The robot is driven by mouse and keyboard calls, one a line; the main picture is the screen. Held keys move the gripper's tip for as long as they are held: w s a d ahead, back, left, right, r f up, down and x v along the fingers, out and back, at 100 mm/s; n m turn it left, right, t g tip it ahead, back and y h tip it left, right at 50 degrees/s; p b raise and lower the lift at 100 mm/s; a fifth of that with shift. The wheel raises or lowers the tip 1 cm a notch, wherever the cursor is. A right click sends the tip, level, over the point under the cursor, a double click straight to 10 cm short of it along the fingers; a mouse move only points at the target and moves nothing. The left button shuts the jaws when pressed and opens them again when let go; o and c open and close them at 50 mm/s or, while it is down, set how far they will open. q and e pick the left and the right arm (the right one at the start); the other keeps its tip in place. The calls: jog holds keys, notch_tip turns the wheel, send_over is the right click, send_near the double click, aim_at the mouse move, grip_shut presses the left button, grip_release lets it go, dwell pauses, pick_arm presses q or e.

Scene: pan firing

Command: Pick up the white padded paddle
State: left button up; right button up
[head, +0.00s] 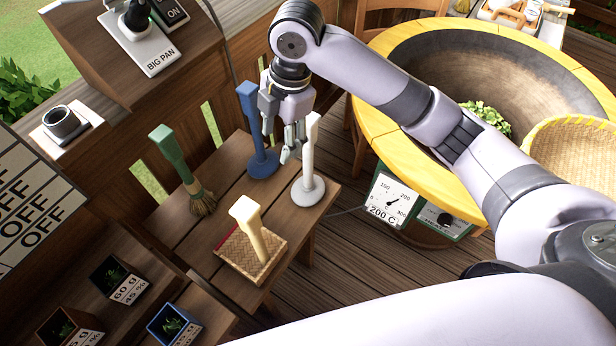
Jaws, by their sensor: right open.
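The white padded paddle (308,160) stands upright on the small wooden table, its handle up and its round, pale pad at the bottom. My right gripper (284,138) reaches in from the right and points down, just left of the handle's top. It is open, and its fingers show close to the handle in the picture. I cannot tell whether they touch it or whether the handle is between them. My left gripper is not in view.
A blue paddle (251,125) stands just left of my right gripper. A large yellow-rimmed pan (395,150) is on the right.

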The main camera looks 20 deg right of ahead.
jog(key=w+d+r+n+h, duration=0.25)
jog(key=d+r, duration=0.35)
jog(key=r, duration=0.5)
jog(key=p, duration=0.2)
send_near(308, 135)
jog(key=shift+n+g+y, duration=0.25)
jog(key=shift+g, duration=0.05)
jog(key=f, duration=0.2)
jog(key=w+f, duration=0.1)
jog(key=f, duration=0.1)
jog(key=w+f, duration=0.1)
jog(key=f, duration=0.1)
jog(key=shift+d+f, duration=0.35)
jog(key=f, duration=0.2)
jog(key=f+p, duration=0.1)
jog(key=f, duration=0.1)
jog(key=shift+w+d+f, duration=0.15)
jog(key=shift+d+f, duration=0.05)
jog(key=shift+f, duration=0.6)
grip_shut()
jog(key=shift+r, duration=0.1)
